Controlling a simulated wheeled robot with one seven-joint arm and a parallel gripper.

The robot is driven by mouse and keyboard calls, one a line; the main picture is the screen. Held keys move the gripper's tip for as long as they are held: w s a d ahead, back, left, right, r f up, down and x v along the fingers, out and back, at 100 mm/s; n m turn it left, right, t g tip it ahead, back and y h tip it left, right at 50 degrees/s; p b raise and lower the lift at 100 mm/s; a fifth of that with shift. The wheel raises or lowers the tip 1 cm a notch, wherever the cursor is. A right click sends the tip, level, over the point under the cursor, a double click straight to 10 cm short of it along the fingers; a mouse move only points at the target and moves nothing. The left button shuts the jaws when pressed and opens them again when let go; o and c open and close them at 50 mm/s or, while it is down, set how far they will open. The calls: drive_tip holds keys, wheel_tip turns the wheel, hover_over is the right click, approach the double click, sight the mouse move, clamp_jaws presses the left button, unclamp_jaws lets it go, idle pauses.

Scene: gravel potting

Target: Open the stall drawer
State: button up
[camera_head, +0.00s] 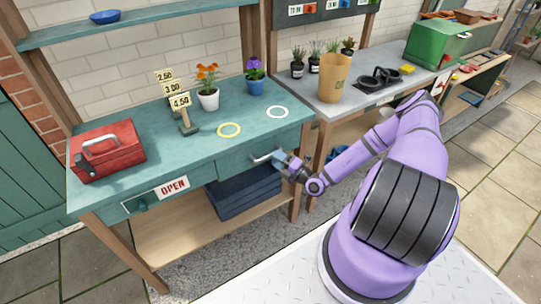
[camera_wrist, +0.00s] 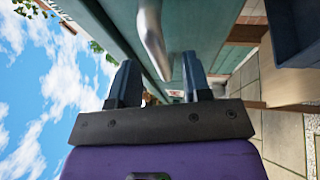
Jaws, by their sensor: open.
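The stall drawer (camera_head: 234,165) is a teal front under the teal stall top, and it looks shut in the head view.
A dark blue crate (camera_head: 245,194) stands on the shelf below the drawer. A grey bench (camera_head: 345,103) adjoins at right.

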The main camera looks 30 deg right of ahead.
sight(270, 155)
drive_tip(key=shift+x, duration=1.75)
clamp_jaws()
